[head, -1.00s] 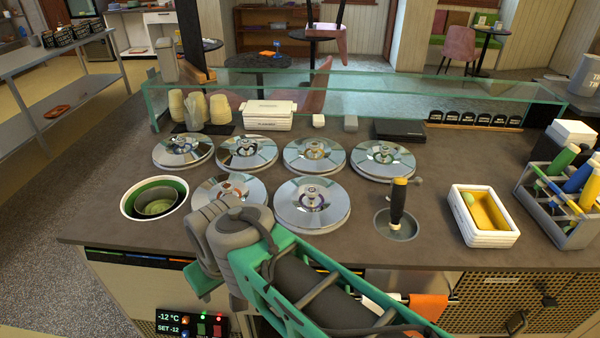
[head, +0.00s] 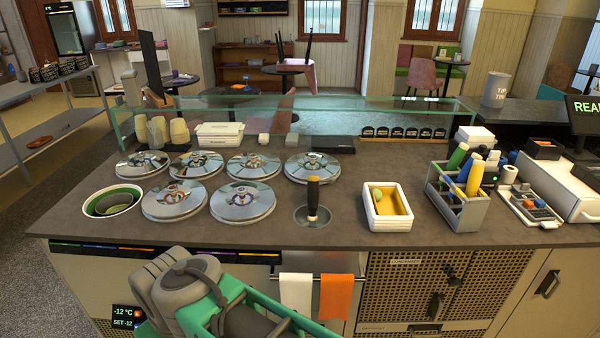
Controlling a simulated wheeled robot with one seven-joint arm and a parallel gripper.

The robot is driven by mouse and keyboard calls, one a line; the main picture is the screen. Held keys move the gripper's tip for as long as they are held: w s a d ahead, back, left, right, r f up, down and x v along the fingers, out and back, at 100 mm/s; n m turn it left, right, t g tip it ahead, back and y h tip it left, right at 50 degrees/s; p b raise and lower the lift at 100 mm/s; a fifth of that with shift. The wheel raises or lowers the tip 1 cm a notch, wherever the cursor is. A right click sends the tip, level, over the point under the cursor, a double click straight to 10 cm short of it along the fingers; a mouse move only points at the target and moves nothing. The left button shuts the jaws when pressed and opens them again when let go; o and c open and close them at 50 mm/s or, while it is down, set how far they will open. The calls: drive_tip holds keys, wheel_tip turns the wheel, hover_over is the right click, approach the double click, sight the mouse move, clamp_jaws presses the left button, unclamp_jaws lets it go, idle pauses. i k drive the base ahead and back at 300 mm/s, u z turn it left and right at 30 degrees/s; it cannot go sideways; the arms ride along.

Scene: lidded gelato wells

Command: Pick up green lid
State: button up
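Several round silver lids with knobs lie in two rows on the counter. The back row runs from a left lid (head: 142,164) through two middle lids, (head: 196,165) and (head: 253,166), to a right lid (head: 312,168). The front row has a left lid (head: 174,201), with orange-red around its knob, and a right lid (head: 242,202). None is plainly green; I cannot tell which is the green lid. My arm's grey and green links cross the bottom, in front of the counter. My gripper's fingers do not show.
A round white-rimmed container (head: 112,203) with green inside sits left of the lids. A black-handled tool (head: 313,203) stands in a round recess to their right. Beyond are a white tub (head: 388,208) and a grey bottle caddy (head: 456,200). A glass guard (head: 300,112) runs behind.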

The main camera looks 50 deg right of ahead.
sight(298, 168)
drive_tip(key=u, duration=0.75)
drive_tip(key=i, duration=0.85)
drive_tip(key=z, duration=2.95)
drive_tip(key=i, duration=0.5)
drive_tip(key=z, duration=0.1)
drive_tip(key=k, duration=0.5)
drive_tip(key=u, duration=1.05)
drive_tip(key=i, duration=0.4)
drive_tip(key=u, duration=0.5)
